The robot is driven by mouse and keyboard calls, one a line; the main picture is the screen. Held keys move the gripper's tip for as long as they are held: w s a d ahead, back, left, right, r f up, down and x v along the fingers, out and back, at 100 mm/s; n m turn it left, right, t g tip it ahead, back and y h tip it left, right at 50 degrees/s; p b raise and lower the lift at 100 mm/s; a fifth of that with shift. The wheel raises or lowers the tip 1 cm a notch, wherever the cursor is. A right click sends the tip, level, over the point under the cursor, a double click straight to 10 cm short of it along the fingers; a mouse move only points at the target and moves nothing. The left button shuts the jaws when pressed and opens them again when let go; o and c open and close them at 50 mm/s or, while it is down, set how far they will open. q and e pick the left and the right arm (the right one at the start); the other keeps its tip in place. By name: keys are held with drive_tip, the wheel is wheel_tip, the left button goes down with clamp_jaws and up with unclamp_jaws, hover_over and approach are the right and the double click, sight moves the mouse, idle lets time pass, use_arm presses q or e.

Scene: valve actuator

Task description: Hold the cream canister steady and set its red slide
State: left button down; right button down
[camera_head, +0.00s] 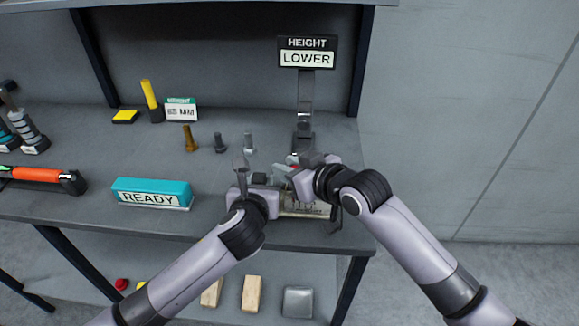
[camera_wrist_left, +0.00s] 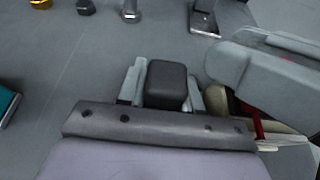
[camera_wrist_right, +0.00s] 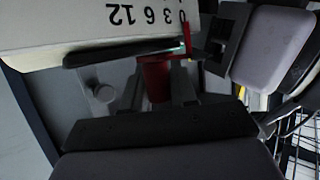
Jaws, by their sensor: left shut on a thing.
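The cream canister (camera_head: 300,208) is at the front right of the bench, mostly hidden by my grippers in the head view. Its cream face (camera_wrist_right: 50,25) shows upside-down scale numbers in the right wrist view. The red slide (camera_wrist_right: 154,80) lies between the fingers of my right gripper (camera_wrist_right: 160,92); I cannot tell whether they grip it. My left gripper (camera_wrist_left: 166,85) is shut on a dark grey block (camera_wrist_left: 168,82), which seems to be part of the canister. Both grippers are close together at the canister.
A sign (camera_head: 307,52) behind reads HEIGHT LOWER. A teal READY block (camera_head: 152,193) stands left of my left gripper. Bolts (camera_head: 220,143), a yellow-handled tool (camera_head: 150,100) and a 65 MM card (camera_head: 181,109) stand farther back. An orange-handled tool (camera_head: 38,175) lies far left.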

use_arm(q)
drive_tip(key=shift+s+a+f, duration=0.1)
drive_tip(key=shift+f, duration=0.3)
use_arm(e)
drive_tip(key=shift+d, duration=2.05)
drive_tip(key=c, duration=1.3)
unclamp_jaws()
drive_tip(key=shift+d, duration=0.1)
drive_tip(key=shift+o, duration=0.2)
drive_tip(key=shift+s+d, duration=0.1)
drive_tip(key=v, duration=1.2)
use_arm(q)
drive_tip(key=c, duration=0.7)
unclamp_jaws()
drive_tip(key=shift+r, duration=0.2)
